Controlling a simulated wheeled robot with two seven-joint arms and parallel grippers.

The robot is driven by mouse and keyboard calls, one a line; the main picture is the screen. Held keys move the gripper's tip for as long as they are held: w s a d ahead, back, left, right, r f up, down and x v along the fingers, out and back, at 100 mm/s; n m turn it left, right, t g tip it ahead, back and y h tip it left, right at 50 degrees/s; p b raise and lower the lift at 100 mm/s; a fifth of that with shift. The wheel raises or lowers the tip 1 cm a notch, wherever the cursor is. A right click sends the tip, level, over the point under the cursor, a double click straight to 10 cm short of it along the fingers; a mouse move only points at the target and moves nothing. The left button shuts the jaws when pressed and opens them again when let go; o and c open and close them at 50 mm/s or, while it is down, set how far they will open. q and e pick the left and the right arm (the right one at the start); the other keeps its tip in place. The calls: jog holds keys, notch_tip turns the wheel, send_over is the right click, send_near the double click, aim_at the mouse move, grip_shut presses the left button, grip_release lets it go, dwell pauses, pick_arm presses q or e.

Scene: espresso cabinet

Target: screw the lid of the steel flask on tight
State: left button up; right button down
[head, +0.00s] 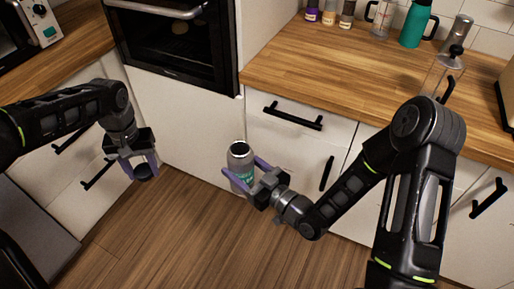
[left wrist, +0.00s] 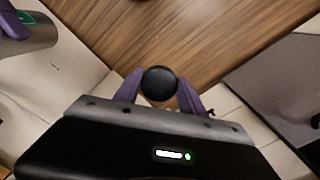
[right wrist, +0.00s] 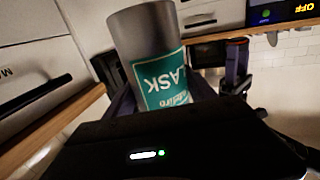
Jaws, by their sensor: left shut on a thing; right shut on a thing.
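The steel flask (head: 239,160) is a grey cylinder with a teal label, held upright with its dark open mouth up. My right gripper (head: 240,181) is shut on its body; the flask also fills the middle of the right wrist view (right wrist: 148,45). The black round lid (head: 143,172) is in my left gripper (head: 142,166), which is shut on it. The lid also shows between the purple fingers in the left wrist view (left wrist: 159,83). The lid is apart from the flask, well to its left in the head view. Both are held above the floor.
A wooden counter (head: 330,75) with jars, a teal jug (head: 417,24) and a glass bottle runs along the back right. White cabinets with black handles (head: 293,115) stand behind the flask. An oven (head: 175,40) is at the back. The space between the grippers is clear.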

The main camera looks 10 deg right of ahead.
jog(key=shift+s+a+f+n+g+y, duration=0.2)
jog(key=shift+s+a+y, duration=0.1)
jog(key=shift+a, duration=0.15)
jog(key=shift+s+a+f+n+g+y, duration=0.1)
jog(key=shift+s+a+n+g+y, duration=0.15)
jog(key=shift+a, duration=0.15)
